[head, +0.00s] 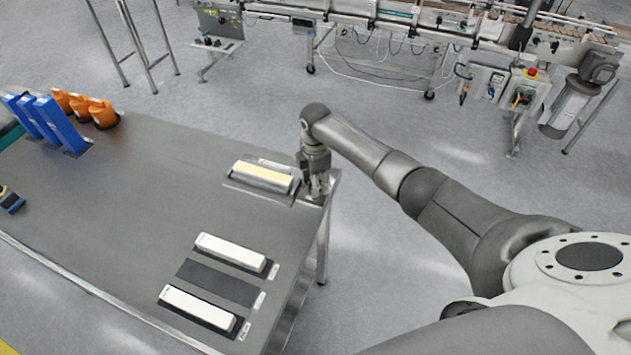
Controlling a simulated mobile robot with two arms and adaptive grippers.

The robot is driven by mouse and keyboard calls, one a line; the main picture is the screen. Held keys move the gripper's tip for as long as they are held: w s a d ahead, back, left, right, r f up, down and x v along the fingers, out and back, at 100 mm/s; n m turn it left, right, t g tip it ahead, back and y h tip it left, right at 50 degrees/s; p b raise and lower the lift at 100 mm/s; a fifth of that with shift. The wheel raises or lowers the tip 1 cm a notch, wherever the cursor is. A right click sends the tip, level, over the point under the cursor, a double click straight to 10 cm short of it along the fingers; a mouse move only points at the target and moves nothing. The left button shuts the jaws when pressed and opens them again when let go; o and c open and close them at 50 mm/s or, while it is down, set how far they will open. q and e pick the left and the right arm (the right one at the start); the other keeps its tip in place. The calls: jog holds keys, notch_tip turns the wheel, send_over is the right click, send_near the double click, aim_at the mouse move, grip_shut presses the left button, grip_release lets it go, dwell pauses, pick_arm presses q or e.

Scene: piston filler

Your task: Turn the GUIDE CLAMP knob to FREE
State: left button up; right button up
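I cannot make out a knob labelled GUIDE CLAMP or the word FREE in the head view. A conveyor machine (395,18) with rails, brackets and cables runs along the back, too far away to read its small parts. My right gripper (318,190) points down at the table's right edge, beside the right end of a cream-topped block. Its fingers are small and dark, so I cannot tell whether they are open or shut, or whether they touch anything. My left gripper is not in view.
The grey table (120,215) carries the cream-topped block (263,177), two white blocks (230,250) (198,307) on dark pads, blue holders (60,125) and orange bottles (103,114). A control box with a red button (531,73) stands at back right. Open floor lies between table and conveyor.

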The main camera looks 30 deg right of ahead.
notch_tip(320, 180, up, 12)
dwell(0.6)
jog(key=shift+s, duration=0.1)
